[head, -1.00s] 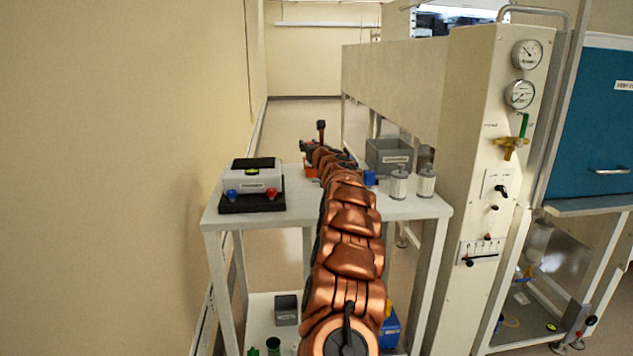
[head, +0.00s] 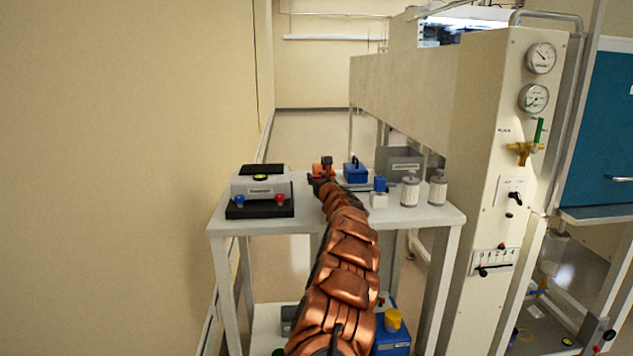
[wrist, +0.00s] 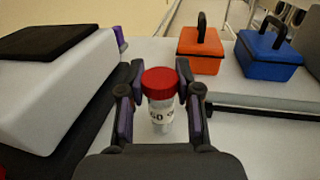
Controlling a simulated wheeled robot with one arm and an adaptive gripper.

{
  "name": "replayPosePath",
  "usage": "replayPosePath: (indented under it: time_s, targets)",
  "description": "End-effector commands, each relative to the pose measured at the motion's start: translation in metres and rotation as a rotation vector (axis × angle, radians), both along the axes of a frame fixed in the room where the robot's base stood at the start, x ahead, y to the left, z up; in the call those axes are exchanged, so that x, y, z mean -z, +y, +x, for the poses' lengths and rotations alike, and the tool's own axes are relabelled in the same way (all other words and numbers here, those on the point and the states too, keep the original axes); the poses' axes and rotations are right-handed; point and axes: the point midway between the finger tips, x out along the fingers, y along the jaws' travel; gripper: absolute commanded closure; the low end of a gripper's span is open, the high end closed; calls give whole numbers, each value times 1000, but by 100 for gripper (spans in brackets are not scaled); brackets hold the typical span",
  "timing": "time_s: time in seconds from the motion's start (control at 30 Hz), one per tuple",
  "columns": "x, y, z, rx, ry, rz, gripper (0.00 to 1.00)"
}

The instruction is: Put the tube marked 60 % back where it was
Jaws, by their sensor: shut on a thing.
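In the wrist view, a clear tube with a red cap (wrist: 160,83) stands upright between the fingers of my gripper (wrist: 160,106). The fingers are shut on it, one on each side. Its white label faces the camera and reads about "60", with the rest of the mark partly cut off. White table surface shows around the tube. I cannot tell whether its base touches it. In the head view the arm reaches over the white table (head: 420,215), and the tube and fingers cannot be made out there.
A grey device with a black top (wrist: 52,75) is close left of my gripper. An orange box (wrist: 200,52) and a blue box (wrist: 268,56), both handled, stand beyond. In the head view, a grey bin (head: 398,164) and two pale canisters (head: 410,190) stand at the right.

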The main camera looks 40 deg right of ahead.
Motion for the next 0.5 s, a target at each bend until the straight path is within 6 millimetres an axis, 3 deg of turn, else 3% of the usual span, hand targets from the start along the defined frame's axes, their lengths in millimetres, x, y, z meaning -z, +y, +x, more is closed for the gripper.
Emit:
replayPosePath:
  time_s: [0.37,0.4,0.5]
  targets:
    - [4,1,1,-2,0,-1,98]
    - [4,1,1,-2,0,-1,65]
    - [4,1,1,-2,0,-1,54]
